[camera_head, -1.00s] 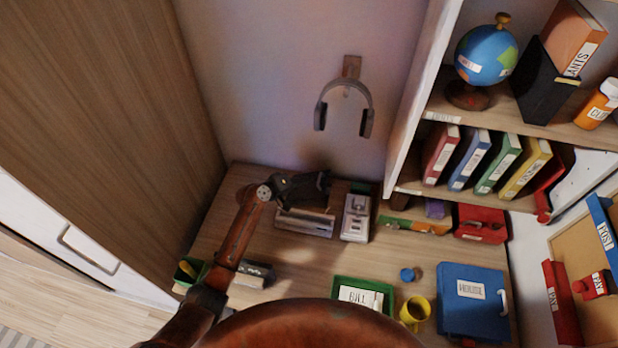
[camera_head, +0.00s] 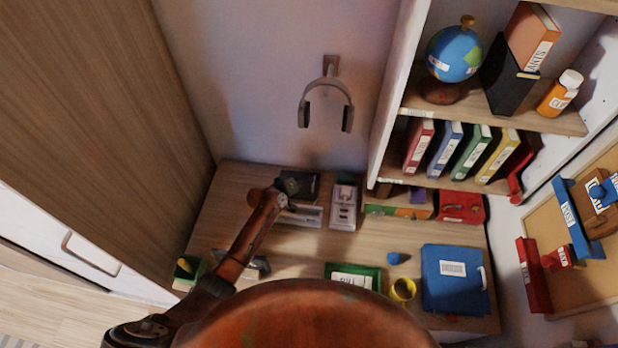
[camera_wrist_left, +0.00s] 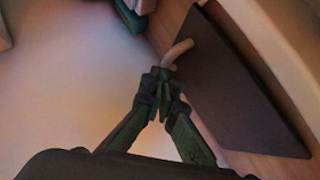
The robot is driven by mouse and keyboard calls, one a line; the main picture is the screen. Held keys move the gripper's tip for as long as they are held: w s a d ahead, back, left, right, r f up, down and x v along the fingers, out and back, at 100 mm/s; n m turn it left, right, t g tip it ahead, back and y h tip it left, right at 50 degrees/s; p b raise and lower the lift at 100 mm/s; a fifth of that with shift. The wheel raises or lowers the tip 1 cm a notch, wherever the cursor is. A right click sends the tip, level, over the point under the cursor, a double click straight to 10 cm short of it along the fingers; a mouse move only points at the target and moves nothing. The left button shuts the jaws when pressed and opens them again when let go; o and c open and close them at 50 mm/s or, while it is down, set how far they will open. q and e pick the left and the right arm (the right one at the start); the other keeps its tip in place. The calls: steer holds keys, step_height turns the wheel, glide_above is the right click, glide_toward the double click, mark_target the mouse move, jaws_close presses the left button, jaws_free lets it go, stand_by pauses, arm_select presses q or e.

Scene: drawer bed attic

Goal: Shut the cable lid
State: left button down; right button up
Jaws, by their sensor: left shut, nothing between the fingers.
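A dark flat panel (camera_head: 304,184), which looks like the cable lid, stands raised at the back of the desk, behind a pale grey slotted recess (camera_head: 303,215). In the left wrist view the dark panel (camera_wrist_left: 245,95) lies to the right of the fingers, tilted in the picture. My left gripper (camera_head: 291,185) is at the panel's left part in the head view and hides some of it. In the wrist view its fingertips (camera_wrist_left: 162,75) are together and empty, close to a pale curved piece (camera_wrist_left: 178,50). Whether they touch the panel I cannot tell. My right gripper is not in view.
A white-grey device (camera_head: 344,207) stands just right of the recess. A green tray (camera_head: 353,276), a yellow cup (camera_head: 402,290) and a blue box (camera_head: 455,280) are nearer the front. Headphones (camera_head: 326,103) hang on the wall above. The desk's middle is largely clear.

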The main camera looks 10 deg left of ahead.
arm_select(q)
steer(key=shift+d+f, duration=0.2)
steer(key=shift+f, duration=0.15)
stand_by(0.3)
